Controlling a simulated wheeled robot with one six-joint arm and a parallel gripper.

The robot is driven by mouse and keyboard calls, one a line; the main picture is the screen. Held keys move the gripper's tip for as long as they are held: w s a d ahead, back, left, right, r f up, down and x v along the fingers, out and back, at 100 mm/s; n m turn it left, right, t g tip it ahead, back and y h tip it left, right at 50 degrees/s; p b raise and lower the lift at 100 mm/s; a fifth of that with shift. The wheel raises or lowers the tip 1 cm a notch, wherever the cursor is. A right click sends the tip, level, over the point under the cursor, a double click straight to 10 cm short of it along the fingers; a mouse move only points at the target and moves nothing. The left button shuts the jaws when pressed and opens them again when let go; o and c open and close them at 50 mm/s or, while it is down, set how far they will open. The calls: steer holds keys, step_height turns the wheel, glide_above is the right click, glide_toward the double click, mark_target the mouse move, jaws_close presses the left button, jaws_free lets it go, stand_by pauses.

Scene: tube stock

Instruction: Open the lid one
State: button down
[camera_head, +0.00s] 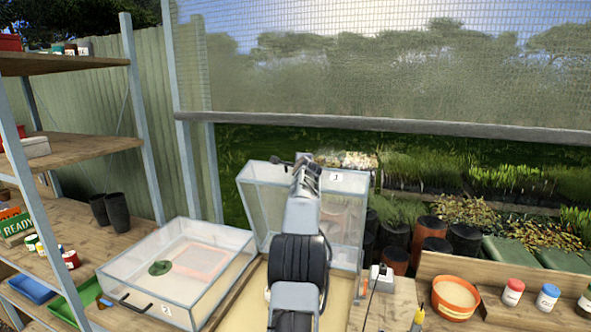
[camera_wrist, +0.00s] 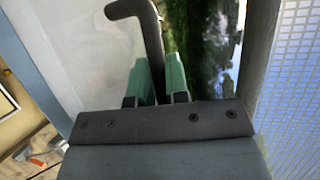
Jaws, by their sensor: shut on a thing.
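A clear lid with a pale frame (camera_head: 347,182) stands raised and roughly upright behind my arm. It bears a small number label that is hard to read. Its dark handle (camera_wrist: 150,35) shows in the wrist view, between the green fingertips. My gripper (camera_head: 303,166) is at the lid's top edge and shut on the handle; it also shows in the wrist view (camera_wrist: 158,82). Below the lid is a tan-floored base (camera_head: 243,299), partly hidden by my arm. A shut clear box (camera_head: 200,262) marked 2 stands to the left, with a dark handle at its front.
A wooden shelf unit (camera_head: 85,143) stands at the left with pots and jars. At the right, an orange bowl (camera_head: 456,299) and several small jars (camera_head: 548,297) stand on the bench. A white socket block with a cable (camera_head: 382,277) is just right of the base. Mesh fencing is behind.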

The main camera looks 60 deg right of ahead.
steer(key=shift+w, duration=0.1)
stand_by(0.3)
steer(key=c, duration=1.3)
jaws_free()
steer(key=shift+o, duration=0.9)
steer(key=shift+d, duration=0.1)
steer(key=shift+s+a+b, duration=0.3)
steer(key=shift+a+b, duration=0.05)
steer(key=shift+b, duration=0.15)
steer(key=b+v, duration=0.6)
steer(key=v, duration=0.7)
steer(key=shift+r, duration=0.1)
